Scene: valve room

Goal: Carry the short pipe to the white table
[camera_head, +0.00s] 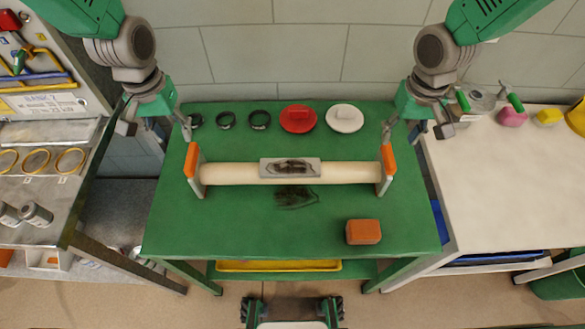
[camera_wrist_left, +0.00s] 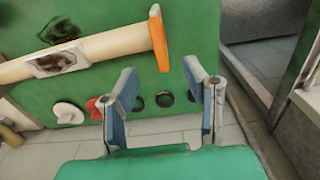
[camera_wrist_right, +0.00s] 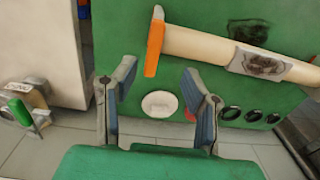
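The short pipe (camera_head: 230,173) is cream, with a grey patch plate bearing a dark mark at its middle. It lies across the green table (camera_head: 190,230), with an orange-topped bracket at each end. My left gripper (camera_head: 184,128) is open and empty beyond the pipe's left end; its spread fingers show in the left wrist view (camera_wrist_left: 165,100). My right gripper (camera_head: 388,130) is open and empty beyond the pipe's right end; its fingers show in the right wrist view (camera_wrist_right: 158,95). Neither touches the pipe. The white table (camera_head: 500,190) stands at the right.
Several black rings (camera_head: 260,120), a red disc (camera_head: 298,119) and a white disc (camera_head: 344,118) lie along the green table's back edge. An orange-brown block (camera_head: 363,232) lies at front right. Valves and a pink item (camera_head: 512,117) line the white table's back; its front is clear.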

